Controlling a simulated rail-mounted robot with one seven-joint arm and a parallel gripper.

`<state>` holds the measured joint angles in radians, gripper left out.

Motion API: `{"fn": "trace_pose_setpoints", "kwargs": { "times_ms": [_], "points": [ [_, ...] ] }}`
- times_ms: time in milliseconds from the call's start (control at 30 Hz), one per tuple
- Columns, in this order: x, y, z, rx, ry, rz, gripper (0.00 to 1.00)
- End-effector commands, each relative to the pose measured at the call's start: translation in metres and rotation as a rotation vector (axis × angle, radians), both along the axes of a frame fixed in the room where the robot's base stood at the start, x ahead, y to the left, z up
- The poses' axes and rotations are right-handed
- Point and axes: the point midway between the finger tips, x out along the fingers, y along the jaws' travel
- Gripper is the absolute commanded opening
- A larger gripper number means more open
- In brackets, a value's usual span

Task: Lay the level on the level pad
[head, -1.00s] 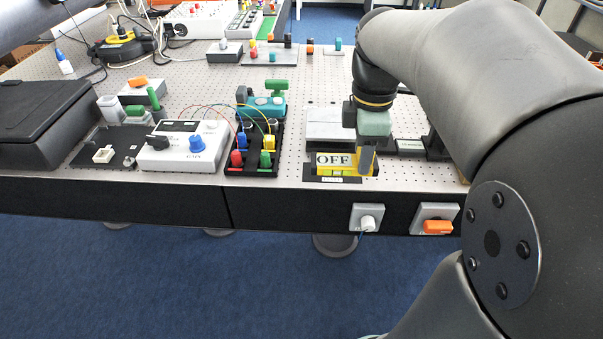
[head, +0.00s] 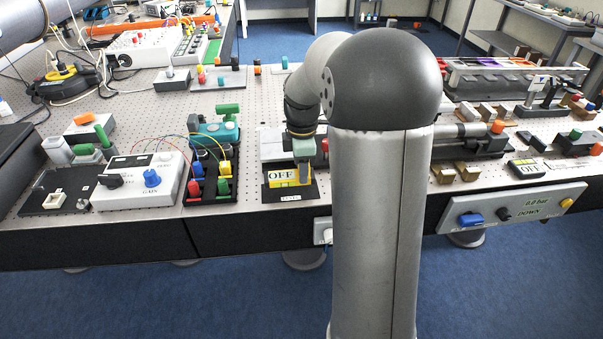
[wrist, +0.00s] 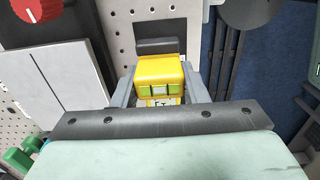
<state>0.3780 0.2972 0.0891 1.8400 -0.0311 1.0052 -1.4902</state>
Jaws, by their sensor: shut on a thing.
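The yellow level, with a green vial, shows end-on in the wrist view (wrist: 160,80). My gripper (wrist: 160,98) is shut on it, one grey finger on each side. In the head view the yellow of the level (head: 306,176) shows just below my gripper (head: 304,160), beside a plate reading OFF. The black level pad (head: 290,194), with a white label on its front, lies below it near the table's front edge. I cannot tell whether the level touches the pad. My gripper hides part of the level.
Left of the pad stands a black rack (head: 210,188) with coloured plugs and wires, then a white box with a blue knob (head: 152,178). A pale block (head: 272,143) stands behind the pad. Pipe fixtures (head: 470,140) lie to the right.

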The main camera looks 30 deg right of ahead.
Motion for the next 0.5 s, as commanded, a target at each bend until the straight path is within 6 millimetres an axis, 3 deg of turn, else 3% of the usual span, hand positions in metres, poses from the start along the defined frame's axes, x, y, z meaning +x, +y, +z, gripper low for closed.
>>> {"fn": "trace_pose_setpoints", "kwargs": {
  "times_ms": [200,500],
  "points": [
    [0.000,0.000,-0.029,0.000,0.001,0.000,0.07],
    [0.000,0.000,-0.032,0.000,0.000,0.000,0.07]
  ]
}}
